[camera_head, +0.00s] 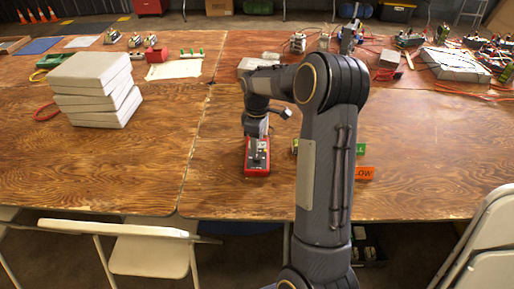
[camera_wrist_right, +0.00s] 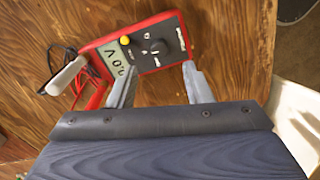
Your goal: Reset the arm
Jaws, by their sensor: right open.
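My right arm reaches over the table in the head view, and its gripper (camera_head: 258,150) points down just over a red multimeter (camera_head: 257,168). In the right wrist view the gripper (camera_wrist_right: 158,85) is open, with its two fingers apart and nothing between the tips that I can see held. The multimeter (camera_wrist_right: 145,45) lies beyond the fingertips, red with a grey face, a display, a dial and a yellow button. Dark and red leads with a pale piece (camera_wrist_right: 66,75) lie beside it. My left gripper is not in view.
The wooden table (camera_head: 400,190) fills the middle. A stack of pale blocks (camera_head: 95,90) stands at left. Green and orange labels (camera_head: 364,173) lie right of my forearm. Electronics and cables (camera_head: 455,65) clutter the back right. Folding chairs (camera_head: 150,255) stand at the front edge.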

